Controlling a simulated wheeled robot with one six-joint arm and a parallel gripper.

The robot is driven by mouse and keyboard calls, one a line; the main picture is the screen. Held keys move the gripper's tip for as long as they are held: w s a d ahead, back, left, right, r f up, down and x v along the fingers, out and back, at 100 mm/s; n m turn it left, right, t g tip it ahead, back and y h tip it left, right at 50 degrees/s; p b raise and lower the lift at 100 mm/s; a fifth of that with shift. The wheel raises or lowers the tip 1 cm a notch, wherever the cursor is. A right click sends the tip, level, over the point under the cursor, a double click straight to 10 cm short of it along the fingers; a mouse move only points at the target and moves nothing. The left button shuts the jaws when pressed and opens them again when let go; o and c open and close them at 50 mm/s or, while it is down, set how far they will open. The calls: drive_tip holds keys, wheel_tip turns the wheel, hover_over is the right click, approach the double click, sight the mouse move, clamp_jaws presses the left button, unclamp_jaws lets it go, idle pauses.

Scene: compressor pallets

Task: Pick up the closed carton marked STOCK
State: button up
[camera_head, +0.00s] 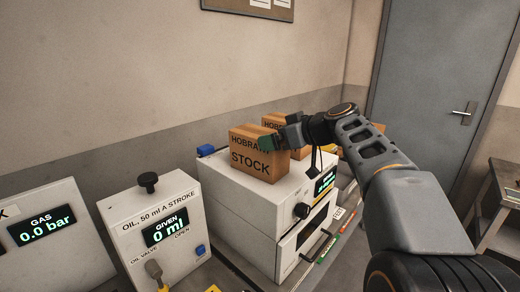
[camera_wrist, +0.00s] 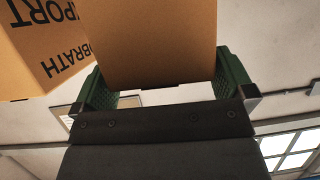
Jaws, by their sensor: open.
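The closed brown carton marked STOCK (camera_head: 251,160) stands upright on top of a white machine (camera_head: 222,182) in the head view. My gripper (camera_head: 273,142) is at its upper right side, with one green finger over the carton's top right edge. In the wrist view a plain carton face (camera_wrist: 150,40), seemingly the same carton, lies between the two green fingers of my gripper (camera_wrist: 167,78). The jaws are open; whether a finger touches the carton cannot be told. The far finger is hidden in the head view.
A second carton (camera_head: 274,121) stands close behind; a carton lettered "PORT" (camera_wrist: 40,50) shows beside the jaws in the wrist view. Another carton (camera_head: 377,127) is partly hidden by my arm. An oil dispenser (camera_head: 152,225) and gas unit (camera_head: 50,240) stand to the left.

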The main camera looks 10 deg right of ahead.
drive_tip(key=shift+x, duration=1.15)
drive_tip(key=shift+c, duration=0.2)
drive_tip(key=c, duration=1.2)
drive_tip(key=shift+r, duration=0.1)
drive_tip(key=shift+c, duration=0.5)
drive_tip(key=shift+r, duration=0.1)
